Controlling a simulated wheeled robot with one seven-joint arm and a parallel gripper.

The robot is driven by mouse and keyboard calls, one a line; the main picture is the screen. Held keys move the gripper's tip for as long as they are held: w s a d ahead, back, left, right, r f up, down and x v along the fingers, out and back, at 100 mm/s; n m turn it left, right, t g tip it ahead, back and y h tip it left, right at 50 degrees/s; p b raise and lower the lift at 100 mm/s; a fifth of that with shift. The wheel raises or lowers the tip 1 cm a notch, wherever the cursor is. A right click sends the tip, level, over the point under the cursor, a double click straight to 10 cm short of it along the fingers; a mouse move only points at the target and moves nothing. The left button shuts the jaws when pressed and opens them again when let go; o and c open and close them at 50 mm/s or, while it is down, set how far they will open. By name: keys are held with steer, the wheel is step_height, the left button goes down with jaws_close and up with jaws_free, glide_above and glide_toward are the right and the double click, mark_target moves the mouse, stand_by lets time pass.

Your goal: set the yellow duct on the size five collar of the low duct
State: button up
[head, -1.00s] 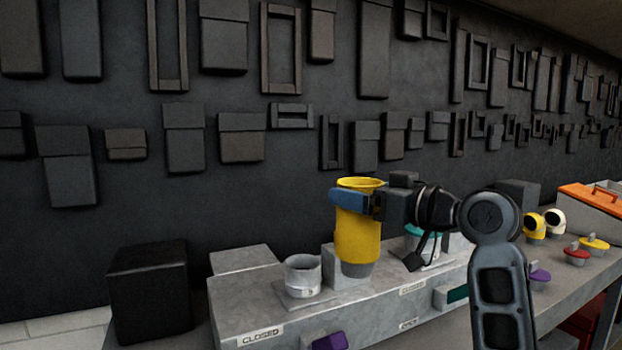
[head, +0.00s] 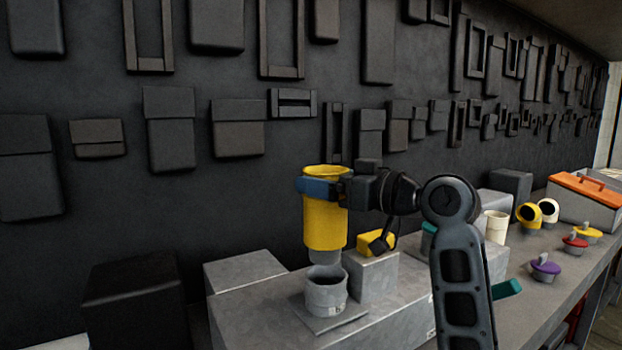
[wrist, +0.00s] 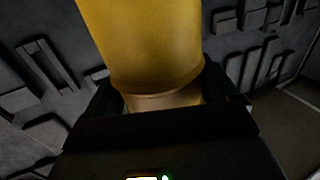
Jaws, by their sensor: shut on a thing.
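The yellow duct (head: 325,222) is upright in my gripper (head: 322,188), which is shut around its upper part. The duct also fills the top of the wrist view (wrist: 143,45). Its narrower grey lower end (head: 325,257) appears just above the open top of a grey round collar (head: 327,292). I cannot tell whether the two touch. The collar stands on a square plate on the low grey duct (head: 385,325). The mark on its front is too small to read surely.
A grey box with a yellow block (head: 377,243) on it stands right of the collar. Farther right are a cream cup (head: 495,228), yellow and white elbows, colored knobbed lids and an orange-lidded toolbox (head: 586,200). A black box (head: 135,300) is at left.

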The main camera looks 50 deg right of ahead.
mark_target(328, 218)
steer(key=shift+f+b, duration=2.25)
steer(key=shift+f, duration=0.6)
steer(key=shift+s, duration=0.15)
steer(key=shift+f+b, duration=0.45)
steer(key=shift+f, duration=0.1)
steer(key=o, duration=1.3)
steer(key=shift+s+d, duration=0.2)
steer(key=shift+s, duration=2.55)
steer(key=shift+s+d, duration=0.15)
steer(key=shift+s, duration=2.6)
